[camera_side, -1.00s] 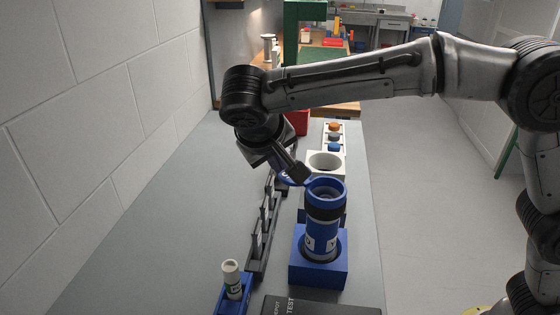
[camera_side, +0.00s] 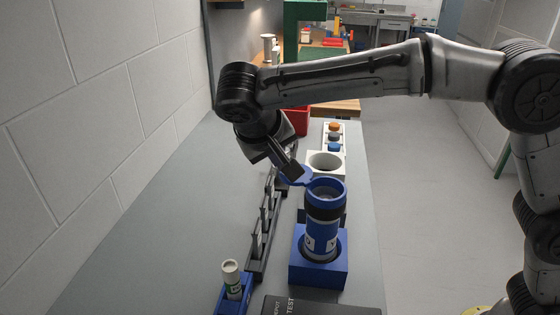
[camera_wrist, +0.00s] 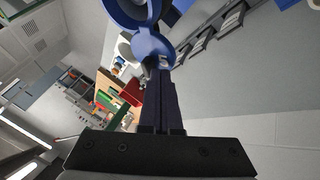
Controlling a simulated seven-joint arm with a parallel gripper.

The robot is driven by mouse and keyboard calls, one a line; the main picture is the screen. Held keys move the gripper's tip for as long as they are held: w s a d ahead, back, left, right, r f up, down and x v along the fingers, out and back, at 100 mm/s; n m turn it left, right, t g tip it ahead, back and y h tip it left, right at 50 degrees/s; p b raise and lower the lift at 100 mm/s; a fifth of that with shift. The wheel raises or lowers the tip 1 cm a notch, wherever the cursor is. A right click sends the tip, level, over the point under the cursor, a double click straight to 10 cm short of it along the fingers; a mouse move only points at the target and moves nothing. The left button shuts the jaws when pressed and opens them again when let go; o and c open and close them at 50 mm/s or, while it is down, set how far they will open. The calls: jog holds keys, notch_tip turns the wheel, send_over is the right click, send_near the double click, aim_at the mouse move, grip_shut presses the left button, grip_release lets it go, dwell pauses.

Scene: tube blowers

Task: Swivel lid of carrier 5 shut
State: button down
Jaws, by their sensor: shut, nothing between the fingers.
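The carrier (camera_side: 322,225) is a blue and white cylinder with a dark band, standing upright in a blue block (camera_side: 318,271). Its top is open, with the round mouth showing. Its blue lid (camera_side: 297,177) is swung out to the left of the mouth, toward the back. My gripper (camera_side: 297,174) is shut and empty, its tips at the lid, apparently touching or very close. In the wrist view the closed fingers (camera_wrist: 160,75) point up at the lid (camera_wrist: 151,46), with the carrier's rim (camera_wrist: 130,14) above it. The fingertips partly cover the lid in the side view.
A dark rack (camera_side: 264,225) with several upright posts stands left of the carrier. A blue holder with a white-capped tube (camera_side: 232,278) is at front left. A white ring-shaped holder (camera_side: 325,165) and a strip with coloured caps (camera_side: 334,134) stand behind. A dark panel (camera_side: 322,306) lies in front.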

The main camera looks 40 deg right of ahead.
jog(key=shift+w+d+m+g+h, duration=0.3)
jog(key=shift+d+m+g, duration=0.25)
jog(key=shift+m, duration=0.45)
jog(key=shift+w+d, duration=0.15)
jog(key=shift+d, duration=0.45)
jog(key=shift+d+m+g, duration=0.4)
jog(key=shift+m+g, duration=0.05)
jog(key=shift+m, duration=0.35)
jog(key=shift+s+d, duration=0.15)
jog(key=shift+d, duration=0.45)
jog(key=shift+s+d, duration=0.15)
jog(key=shift+d, duration=0.45)
jog(key=shift+s+d+m+g+h, duration=0.3)
jog(key=shift+s+d+m+g, duration=0.2)
jog(key=shift+s+d+m, duration=0.3)
